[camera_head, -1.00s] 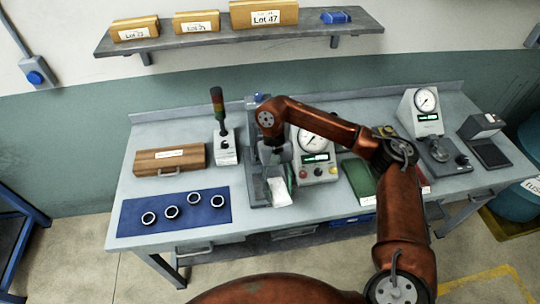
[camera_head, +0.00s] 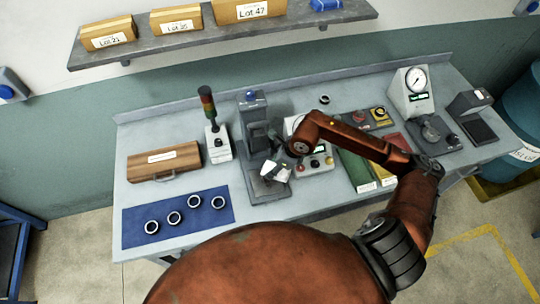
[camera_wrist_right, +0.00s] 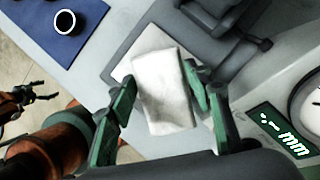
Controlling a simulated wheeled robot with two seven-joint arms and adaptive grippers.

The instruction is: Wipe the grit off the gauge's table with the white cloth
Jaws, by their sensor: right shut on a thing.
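The white cloth (camera_head: 276,172) is in my right gripper (camera_head: 279,160), above the grey base plate (camera_head: 268,187) of the column machine (camera_head: 255,125). In the right wrist view the folded cloth (camera_wrist_right: 163,92) sits between the green fingers of the right gripper (camera_wrist_right: 160,95). Beside the column stands a dial box (camera_head: 310,163), partly behind my right arm; its mm display (camera_wrist_right: 278,130) shows in the wrist view. I cannot make out grit on the plate. A dark gripper (camera_wrist_right: 28,98) on an orange arm, seemingly my left, shows small at the wrist view's left edge.
A blue mat (camera_head: 175,222) with several rings lies front left, a wooden case (camera_head: 163,160) behind it. A signal-light box (camera_head: 218,145) stands left of the column. Green and red trays (camera_head: 352,167) and another dial gauge (camera_head: 410,92) are to the right.

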